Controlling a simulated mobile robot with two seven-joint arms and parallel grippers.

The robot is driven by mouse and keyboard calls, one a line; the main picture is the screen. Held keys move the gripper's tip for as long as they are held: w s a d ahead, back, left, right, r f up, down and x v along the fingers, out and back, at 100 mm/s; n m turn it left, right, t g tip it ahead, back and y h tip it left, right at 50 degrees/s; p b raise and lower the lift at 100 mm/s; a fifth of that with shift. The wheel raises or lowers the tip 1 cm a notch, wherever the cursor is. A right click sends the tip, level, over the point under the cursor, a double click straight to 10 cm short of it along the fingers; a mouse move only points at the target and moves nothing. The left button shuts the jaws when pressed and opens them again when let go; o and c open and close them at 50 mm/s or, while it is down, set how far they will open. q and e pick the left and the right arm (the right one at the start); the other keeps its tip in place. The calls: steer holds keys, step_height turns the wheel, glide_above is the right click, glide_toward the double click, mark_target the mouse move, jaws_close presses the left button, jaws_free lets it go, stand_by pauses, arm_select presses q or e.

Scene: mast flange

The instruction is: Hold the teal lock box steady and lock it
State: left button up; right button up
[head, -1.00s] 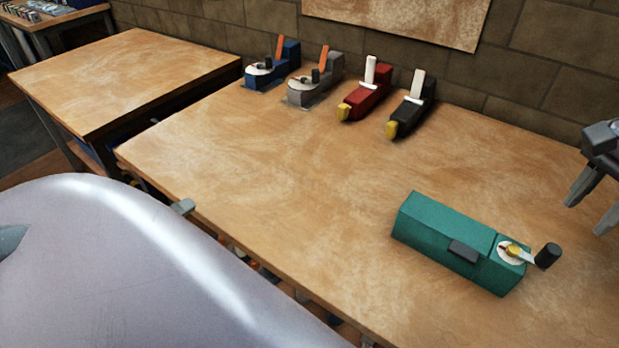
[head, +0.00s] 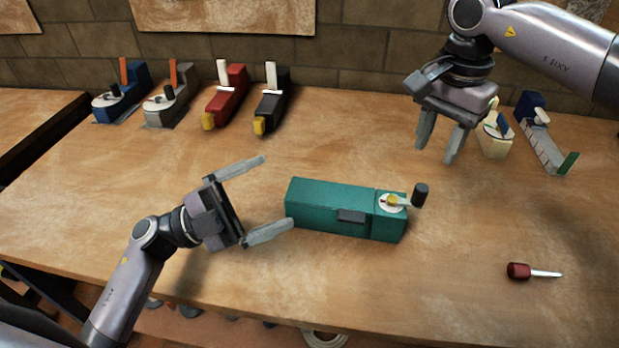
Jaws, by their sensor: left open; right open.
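The teal lock box (head: 330,208) lies lengthwise on the wooden table near the middle of the head view. On its right end is a white dial with a yellow hub and a crank (head: 407,200) that has a black knob (head: 420,194) sticking out to the right. A dark latch plate (head: 351,216) is on its front face. My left gripper (head: 279,196) is open and empty, its fingers pointing toward the box's left end, apart from it. My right gripper (head: 434,154) is open and empty, fingers pointing down, above and behind the box's right end.
Blue (head: 121,98), grey (head: 170,97), red (head: 226,97) and black (head: 271,100) devices stand along the back left. A cream object (head: 495,138) and a white-and-blue holder (head: 541,140) stand back right. A red-handled screwdriver (head: 520,271) lies front right. The front middle of the table is clear.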

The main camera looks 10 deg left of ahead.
arm_select(q)
steer(key=w+d+g, duration=0.4)
steer(key=d+g, duration=0.3)
steer(key=n+g+y, duration=0.3)
steer(key=n+y, duration=0.5)
steer(key=y, duration=0.2)
glide_above(312, 191)
steer(key=d, duration=0.4)
steer(key=shift+w+a+f, duration=0.1)
steer(key=shift+w+f, duration=0.2)
steer(key=shift+w, duration=0.1)
steer(key=a+f+y, duration=0.1)
steer(key=y, duration=0.1)
steer(key=a+f+y, duration=0.1)
steer(key=f+y, duration=0.1)
steer(key=y, duration=0.1)
steer(key=a+f+t+y, duration=0.1)
steer(key=y, duration=0.2)
steer(key=shift+s+f, duration=0.25)
steer(key=shift+f, duration=0.15)
steer(key=shift+s+a+f+m+y, duration=0.15)
steer(key=shift+a+f+m+y, duration=0.35)
steer(key=shift+y, duration=0.6)
steer(key=shift+f, duration=3.55)
